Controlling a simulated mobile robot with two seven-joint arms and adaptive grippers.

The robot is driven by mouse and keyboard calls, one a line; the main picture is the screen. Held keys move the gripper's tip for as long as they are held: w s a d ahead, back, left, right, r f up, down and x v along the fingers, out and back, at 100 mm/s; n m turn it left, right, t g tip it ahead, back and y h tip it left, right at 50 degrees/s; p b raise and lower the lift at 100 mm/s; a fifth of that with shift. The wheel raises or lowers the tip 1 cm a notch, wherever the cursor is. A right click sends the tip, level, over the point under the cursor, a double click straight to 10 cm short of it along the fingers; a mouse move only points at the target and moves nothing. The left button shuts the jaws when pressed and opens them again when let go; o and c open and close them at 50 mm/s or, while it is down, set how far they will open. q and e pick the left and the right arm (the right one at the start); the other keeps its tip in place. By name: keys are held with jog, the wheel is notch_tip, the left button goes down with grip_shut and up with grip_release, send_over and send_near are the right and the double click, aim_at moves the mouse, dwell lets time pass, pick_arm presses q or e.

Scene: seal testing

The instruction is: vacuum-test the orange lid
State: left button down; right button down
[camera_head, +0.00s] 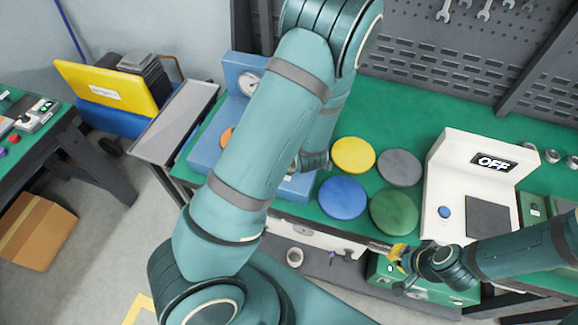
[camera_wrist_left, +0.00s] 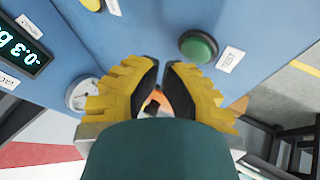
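The orange lid (camera_head: 226,138) shows as a sliver on the blue vacuum tester (camera_head: 203,150), mostly hidden by my left arm. In the left wrist view the orange lid (camera_wrist_left: 240,105) lies behind my left gripper (camera_wrist_left: 162,68). The blue tester (camera_wrist_left: 150,35) carries a green button (camera_wrist_left: 198,46), a dial gauge (camera_wrist_left: 82,95) and a display (camera_wrist_left: 20,48) showing about -0.3. My right gripper (camera_head: 398,258) is at the table's front edge, too small to judge.
Yellow (camera_head: 353,155), grey (camera_head: 399,167), blue (camera_head: 342,197) and green (camera_head: 394,212) discs lie on the green table. A white device (camera_head: 452,180) reading OFF stands right of them.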

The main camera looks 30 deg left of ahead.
pick_arm(q)
notch_tip(320, 180, up, 5)
jog(key=p, duration=0.4)
dwell(0.4)
jog(key=shift+a, duration=0.1)
